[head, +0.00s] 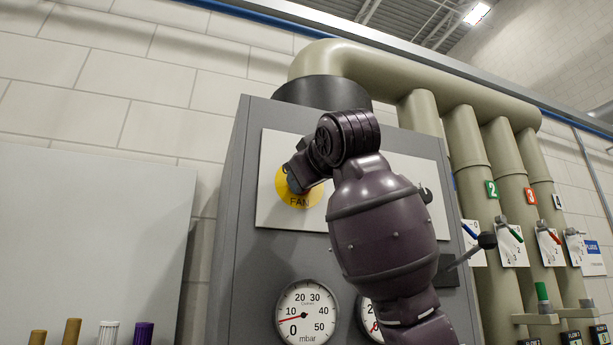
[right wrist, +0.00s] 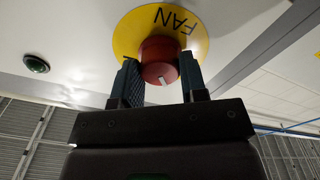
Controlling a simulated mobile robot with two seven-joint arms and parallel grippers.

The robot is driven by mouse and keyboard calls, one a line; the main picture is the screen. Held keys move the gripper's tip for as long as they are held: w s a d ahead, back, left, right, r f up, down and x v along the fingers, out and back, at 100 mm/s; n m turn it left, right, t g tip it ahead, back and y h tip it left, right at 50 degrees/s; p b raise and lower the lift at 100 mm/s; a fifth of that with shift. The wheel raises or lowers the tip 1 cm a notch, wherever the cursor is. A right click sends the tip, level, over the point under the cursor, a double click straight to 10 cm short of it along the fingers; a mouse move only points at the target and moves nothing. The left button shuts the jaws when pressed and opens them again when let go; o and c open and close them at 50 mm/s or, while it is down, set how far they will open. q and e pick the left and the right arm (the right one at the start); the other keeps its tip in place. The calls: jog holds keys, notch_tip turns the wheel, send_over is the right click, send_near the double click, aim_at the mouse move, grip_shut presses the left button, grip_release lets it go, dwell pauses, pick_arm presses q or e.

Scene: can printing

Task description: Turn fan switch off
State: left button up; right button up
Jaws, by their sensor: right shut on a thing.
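The fan switch is a red round knob (right wrist: 160,55) on a yellow disc marked FAN (right wrist: 190,22). It stands out from a white panel on a grey cabinet. My right gripper (right wrist: 158,66) is shut on the knob, one finger on each side. A white mark on the knob's face points toward the gripper's palm in the right wrist view. In the head view the yellow disc (head: 312,197) shows at the panel's left, while my right arm and gripper hide most of the knob. My left gripper is not in view.
Below the panel, the grey cabinet (head: 240,240) carries a gauge (head: 306,312) and a second gauge partly behind my arm. A black-knobbed lever (head: 487,240) sticks out at right. Numbered beige pipes with coloured valve handles stand further right. Another dark green round part (right wrist: 36,63) sits on the panel.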

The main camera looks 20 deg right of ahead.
jog(key=shift+n, duration=0.6)
jog(key=o, duration=0.9)
jog(key=shift+s, duration=0.1)
jog(key=s+b, duration=0.1)
jog(key=s, duration=0.4)
jog(key=s+b, duration=0.1)
jog(key=s, duration=0.4)
jog(key=shift+s+d+f+b, duration=0.2)
jog(key=shift+s+b, duration=0.1)
jog(key=shift+s, duration=0.05)
jog(key=shift+f, duration=0.1)
